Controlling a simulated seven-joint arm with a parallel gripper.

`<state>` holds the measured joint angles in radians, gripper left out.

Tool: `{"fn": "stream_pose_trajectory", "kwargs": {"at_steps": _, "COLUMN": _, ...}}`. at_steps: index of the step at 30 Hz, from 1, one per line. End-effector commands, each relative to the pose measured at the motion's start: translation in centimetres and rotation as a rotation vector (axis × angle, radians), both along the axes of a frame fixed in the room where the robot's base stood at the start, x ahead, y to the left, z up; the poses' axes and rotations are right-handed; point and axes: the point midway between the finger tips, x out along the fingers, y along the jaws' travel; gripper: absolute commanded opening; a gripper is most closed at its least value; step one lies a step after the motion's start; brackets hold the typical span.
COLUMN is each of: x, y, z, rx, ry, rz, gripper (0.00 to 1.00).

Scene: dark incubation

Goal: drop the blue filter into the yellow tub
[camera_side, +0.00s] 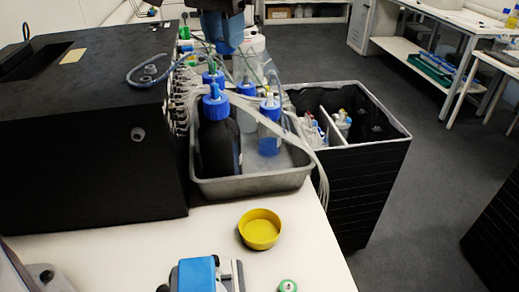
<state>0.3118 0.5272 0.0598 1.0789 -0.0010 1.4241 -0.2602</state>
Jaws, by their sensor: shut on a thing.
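The yellow tub (260,229) is a shallow round dish. It stands upright on the white bench, in front of the grey tray, and looks empty. My gripper (222,43) hangs from the top edge of the picture, dark above and blue at its lower end. It is shut and high above the bench, behind and to the left of the tub in the picture. I cannot make out the blue filter's outline apart from the blue of the gripper's lower end.
A grey metal tray (255,185) with blue-capped bottles and tubing stands behind the tub. A big black box (90,140) is on the left. A blue-topped device (197,274) and a small green-and-white round piece (288,286) are at the front. Bench around the tub is clear.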

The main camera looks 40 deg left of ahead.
Motion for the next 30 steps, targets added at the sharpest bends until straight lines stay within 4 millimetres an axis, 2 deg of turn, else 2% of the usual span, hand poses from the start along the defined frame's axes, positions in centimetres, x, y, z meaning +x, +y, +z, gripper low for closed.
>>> {"fn": "stream_pose_trajectory", "kwargs": {"at_steps": 1, "x": -0.5, "y": -2.1, "z": 0.0, "rx": 0.001, "ry": 0.0, "rz": -0.009, "gripper": 0.0}}
{"fn": "stream_pose_trajectory", "kwargs": {"at_steps": 6, "x": -2.1, "y": -7.0, "z": 0.0, "rx": 0.002, "ry": -0.003, "rz": -0.006, "gripper": 0.0}}
{"fn": "stream_pose_trajectory", "kwargs": {"at_steps": 14, "x": -4.3, "y": -11.9, "z": -0.1, "rx": 0.001, "ry": -0.004, "rz": -0.003, "gripper": 0.0}}
{"fn": "stream_pose_trajectory", "kwargs": {"at_steps": 19, "x": -4.1, "y": -11.4, "z": -3.7, "rx": 0.004, "ry": 0.0, "rz": 0.002, "gripper": 0.0}}
{"fn": "stream_pose_trajectory", "kwargs": {"at_steps": 23, "x": -4.1, "y": -11.3, "z": -7.3, "rx": 0.006, "ry": 0.002, "rz": 0.003, "gripper": 0.0}}
{"fn": "stream_pose_trajectory", "kwargs": {"at_steps": 26, "x": -4.1, "y": -11.3, "z": -10.9, "rx": 0.007, "ry": 0.004, "rz": 0.003, "gripper": 0.0}}
{"fn": "stream_pose_trajectory", "kwargs": {"at_steps": 30, "x": -4.2, "y": -11.3, "z": -17.0, "rx": 0.008, "ry": 0.006, "rz": 0.003, "gripper": 0.0}}
